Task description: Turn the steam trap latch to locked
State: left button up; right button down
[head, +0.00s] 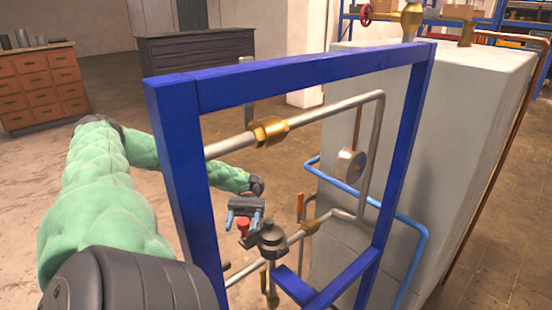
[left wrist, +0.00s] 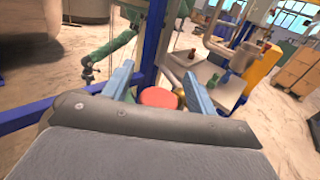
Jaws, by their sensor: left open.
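A dark round steam trap (head: 268,238) sits on the lower pipe inside the blue frame. Beside it, on its left, is a red knob (head: 243,226), which I take to be the latch's handle. My left gripper (head: 243,217) is open, with its blue fingers pointing down at either side of the red knob. In the left wrist view the round red top (left wrist: 158,97) shows between the two open fingers (left wrist: 158,88). I cannot tell whether the fingers touch it. A green-sleeved arm with a dark end, probably my right gripper (left wrist: 88,72), hangs apart at the upper left.
The blue frame (head: 300,75) stands between the head camera and the left gripper. A pipe with a brass fitting (head: 268,131), a round gauge (head: 350,163) and a blue pipe (head: 415,229) are close by. A large grey block (head: 455,130) stands right. Floor is open left.

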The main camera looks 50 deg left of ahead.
pick_arm(q)
notch_tip(320, 180, up, 2)
jog(key=shift+r+p, duration=0.15)
jog(key=shift+p, duration=0.8)
pick_arm(e)
notch_tip(320, 180, down, 6)
jog(key=s+d, duration=0.1)
pick_arm(q)
jog(key=w+d+r+b, duration=0.5)
jog(key=d+r+b, duration=0.1)
jog(key=d, duration=0.4)
jog(key=shift+w+d+r+b, duration=0.2)
jog(key=shift+r+b, duration=0.2)
jog(key=shift+b, duration=0.15)
pick_arm(e)
jog(key=w+a+r, duration=0.1)
jog(key=r, duration=1.1)
jog(key=w+a+r, duration=0.2)
jog(key=r, duration=1)
jog(key=shift+w+r, duration=0.15)
jog(key=shift+r, duration=0.25)
